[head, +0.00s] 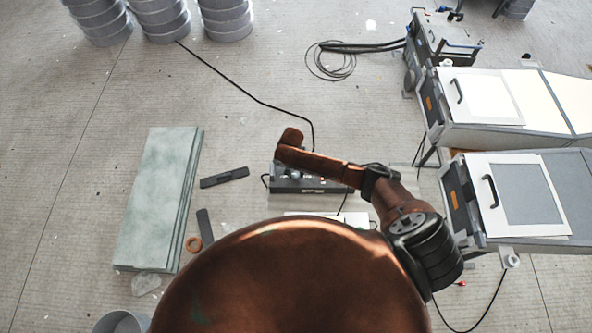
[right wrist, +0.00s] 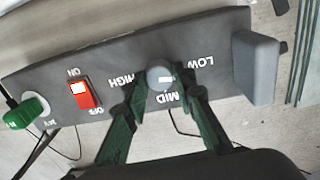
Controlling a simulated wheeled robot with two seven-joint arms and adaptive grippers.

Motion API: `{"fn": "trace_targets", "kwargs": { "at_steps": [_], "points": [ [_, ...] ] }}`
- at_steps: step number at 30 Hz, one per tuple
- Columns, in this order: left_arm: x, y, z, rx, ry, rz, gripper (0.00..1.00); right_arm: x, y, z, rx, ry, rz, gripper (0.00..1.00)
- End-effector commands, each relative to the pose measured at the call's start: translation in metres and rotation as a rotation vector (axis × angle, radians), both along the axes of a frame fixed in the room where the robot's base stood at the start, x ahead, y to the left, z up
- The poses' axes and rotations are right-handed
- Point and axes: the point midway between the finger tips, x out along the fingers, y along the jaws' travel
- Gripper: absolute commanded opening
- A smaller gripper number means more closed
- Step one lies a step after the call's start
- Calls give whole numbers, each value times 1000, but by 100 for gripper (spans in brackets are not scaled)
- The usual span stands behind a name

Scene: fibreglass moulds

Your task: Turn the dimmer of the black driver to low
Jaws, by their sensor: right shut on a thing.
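The black driver (head: 315,187) lies at the middle of the head view, partly under my right arm. In the right wrist view its panel (right wrist: 210,40) shows a round grey dimmer knob (right wrist: 153,72) with HIGH on the left, MID below and LOW on the right. The knob's white mark points to the right, roughly between MID and LOW. My right gripper (right wrist: 160,88) has its two dark green fingers shut on the knob, one on each side. In the head view the arm mostly hides it. My left gripper is not in view.
The driver also has a red ON/OFF switch (right wrist: 83,92), a green plug (right wrist: 26,113) and a grey block (right wrist: 256,68) at its end. Pale green boards (head: 157,195) lie at left. White-topped units (head: 515,195) stand at right. Cables run across the floor.

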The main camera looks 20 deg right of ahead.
Motion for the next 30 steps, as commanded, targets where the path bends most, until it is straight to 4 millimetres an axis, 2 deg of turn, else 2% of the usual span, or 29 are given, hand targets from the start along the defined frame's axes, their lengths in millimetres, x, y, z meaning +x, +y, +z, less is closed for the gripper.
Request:
{"fn": "trace_targets", "kwargs": {
  "at_steps": [3,12,27,28,30],
  "points": [
    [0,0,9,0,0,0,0,-1,0,1,0,4,71,0],
    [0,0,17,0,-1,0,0,-1,-1,0,-1,4,185,0],
    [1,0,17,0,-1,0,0,-2,0,-1,-1,3,208,0],
    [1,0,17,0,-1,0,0,-2,0,-1,-1,3,208,26],
    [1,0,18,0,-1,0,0,-2,0,-1,-1,3,207,31]
  ]
}}
